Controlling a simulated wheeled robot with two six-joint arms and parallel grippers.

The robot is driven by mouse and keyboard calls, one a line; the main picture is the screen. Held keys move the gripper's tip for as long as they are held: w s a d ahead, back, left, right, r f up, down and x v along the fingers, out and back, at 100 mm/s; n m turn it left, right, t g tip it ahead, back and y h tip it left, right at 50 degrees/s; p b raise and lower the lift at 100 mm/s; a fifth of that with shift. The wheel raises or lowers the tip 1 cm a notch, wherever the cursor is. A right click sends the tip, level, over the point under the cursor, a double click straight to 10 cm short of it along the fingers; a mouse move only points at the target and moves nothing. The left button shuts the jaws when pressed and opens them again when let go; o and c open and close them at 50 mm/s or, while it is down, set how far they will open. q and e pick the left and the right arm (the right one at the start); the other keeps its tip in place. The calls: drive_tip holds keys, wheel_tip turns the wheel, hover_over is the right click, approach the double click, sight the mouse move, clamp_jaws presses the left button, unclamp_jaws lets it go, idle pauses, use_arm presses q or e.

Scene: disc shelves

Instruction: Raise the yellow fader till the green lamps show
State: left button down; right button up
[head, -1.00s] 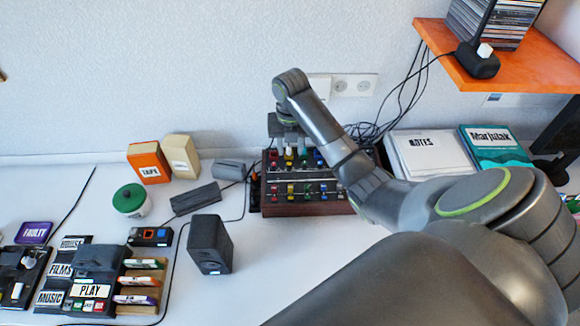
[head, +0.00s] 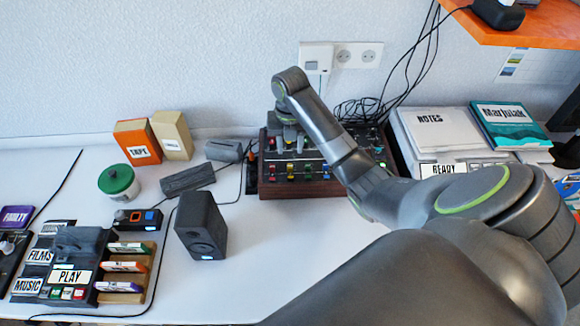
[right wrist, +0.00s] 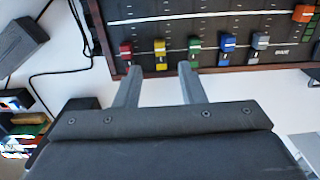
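The mixer (head: 294,190) is a dark desk with wooden sides against the wall. The yellow fader (right wrist: 159,48) shows in the right wrist view in a row of coloured caps, between the red fader (right wrist: 126,51) and the green fader (right wrist: 195,44). My right gripper (right wrist: 160,70) is open and empty. In that view its two fingertips lie just below the row, and the yellow cap lines up with the gap between them, apart from both. In the head view my right gripper (head: 291,143) hangs over the mixer's left part. My left gripper is out of view.
A black speaker (head: 201,228) stands front left of the mixer, with cables around it. White binders (head: 432,135) lie close to the mixer's right. A orange shelf (head: 530,32) overhangs at upper right. The white table in front of the mixer is clear.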

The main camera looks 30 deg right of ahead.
sight(290, 166)
wheel_tip(290, 166, down, 5)
drive_tip(key=b, duration=0.3)
drive_tip(key=shift+f+b, duration=0.1)
drive_tip(key=shift+b, duration=0.2)
drive_tip(key=shift+f, duration=0.4)
drive_tip(key=shift+f+p, duration=0.3)
drive_tip(key=shift+f, duration=0.55)
clamp_jaws()
